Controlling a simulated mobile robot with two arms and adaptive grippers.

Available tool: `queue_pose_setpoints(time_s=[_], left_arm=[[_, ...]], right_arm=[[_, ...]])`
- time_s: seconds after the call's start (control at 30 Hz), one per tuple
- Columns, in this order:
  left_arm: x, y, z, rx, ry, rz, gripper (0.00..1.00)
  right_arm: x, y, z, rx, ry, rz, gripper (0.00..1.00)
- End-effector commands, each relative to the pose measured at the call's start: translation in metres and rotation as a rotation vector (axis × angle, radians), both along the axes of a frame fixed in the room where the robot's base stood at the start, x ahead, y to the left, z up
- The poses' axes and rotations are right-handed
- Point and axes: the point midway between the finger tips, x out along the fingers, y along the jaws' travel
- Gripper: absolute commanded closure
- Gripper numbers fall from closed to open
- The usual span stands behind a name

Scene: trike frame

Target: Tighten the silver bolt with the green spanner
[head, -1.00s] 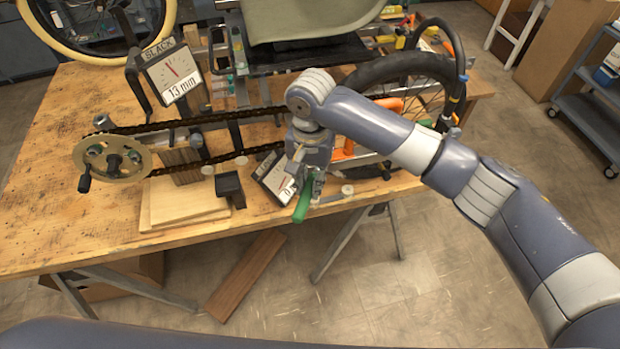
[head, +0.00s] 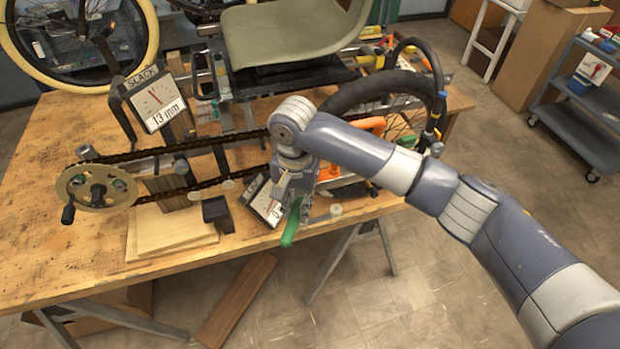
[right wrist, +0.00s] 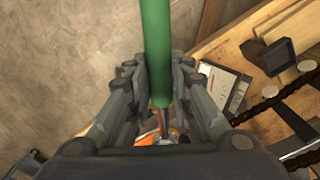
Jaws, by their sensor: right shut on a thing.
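The green spanner (head: 291,222) is in my right gripper (head: 299,199), at the front edge of the workbench below the trike frame. In the head view its green handle hangs down and points toward the front. In the right wrist view the green handle (right wrist: 156,50) runs between the fingers (right wrist: 158,88), which are shut on it, and a metal shank shows beyond it. The spanner's head and the silver bolt cannot be made out; the gripper and arm cover that area. My left gripper is not in view.
A dial marked 0 (head: 261,203) stands left of my gripper; a SLACK dial (head: 156,101) reads 13 mm. The chain (head: 150,153) runs to the chainring (head: 82,200). The black wheel (head: 350,92) is behind my arm. A plank (head: 238,298) lies on the floor.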

Motion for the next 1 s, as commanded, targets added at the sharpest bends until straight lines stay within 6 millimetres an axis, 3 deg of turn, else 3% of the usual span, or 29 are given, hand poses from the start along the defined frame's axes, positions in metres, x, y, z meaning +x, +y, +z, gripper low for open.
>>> queue_pose_setpoints(time_s=[1.0], left_arm=[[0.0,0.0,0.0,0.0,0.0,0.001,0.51]], right_arm=[[0.014,0.031,0.001,0.002,-0.001,-0.293,1.0]])
